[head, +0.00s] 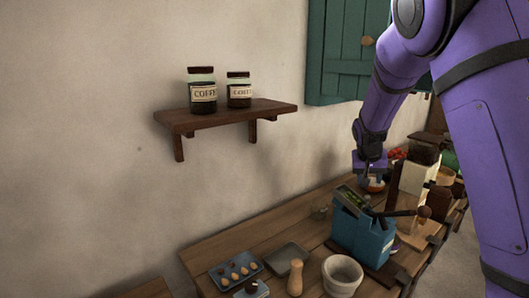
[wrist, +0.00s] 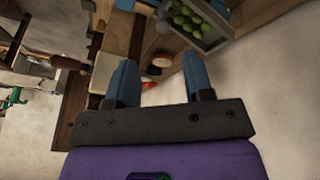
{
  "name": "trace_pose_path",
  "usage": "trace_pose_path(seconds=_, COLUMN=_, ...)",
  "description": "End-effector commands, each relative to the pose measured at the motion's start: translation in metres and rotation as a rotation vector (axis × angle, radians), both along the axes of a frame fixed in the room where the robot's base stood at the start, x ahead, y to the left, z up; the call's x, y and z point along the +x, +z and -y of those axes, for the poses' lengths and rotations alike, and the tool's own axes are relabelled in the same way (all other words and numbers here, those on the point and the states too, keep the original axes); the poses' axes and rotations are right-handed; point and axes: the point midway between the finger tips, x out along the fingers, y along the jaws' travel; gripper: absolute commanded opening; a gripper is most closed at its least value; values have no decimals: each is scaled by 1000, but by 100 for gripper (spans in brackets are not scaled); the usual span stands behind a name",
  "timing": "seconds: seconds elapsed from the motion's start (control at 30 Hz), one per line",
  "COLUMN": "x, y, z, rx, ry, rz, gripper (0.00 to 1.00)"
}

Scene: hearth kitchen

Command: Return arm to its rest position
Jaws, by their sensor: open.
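My purple arm reaches down from the upper right in the head view. My gripper (head: 371,166) is above the far part of the wooden counter (head: 230,245), behind the blue box-shaped appliance (head: 362,238). In the wrist view my gripper (wrist: 160,78) shows two blue fingers spread wide apart, with nothing held between them. In the head view the fingertips are small, and I cannot tell whether they touch anything.
A shelf (head: 225,115) on the left wall holds two coffee jars (head: 202,92) (head: 239,91). A mortar (head: 341,276), a wooden pestle-like piece (head: 295,277) and a tray (head: 236,271) stand in front. A green shutter (head: 338,50) is behind my arm. The wrist view shows a crate of green fruit (wrist: 190,20).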

Motion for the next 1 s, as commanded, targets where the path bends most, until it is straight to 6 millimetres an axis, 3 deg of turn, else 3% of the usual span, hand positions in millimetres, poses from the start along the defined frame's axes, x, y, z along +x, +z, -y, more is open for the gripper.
trace_pose_path(seconds=0.6, x=-157, y=118, z=-26, rx=245, ry=141, rz=37, gripper=47)
trace_pose_path(seconds=1.0, x=-277, y=163, z=-49, rx=252, ry=284, rz=87, gripper=47)
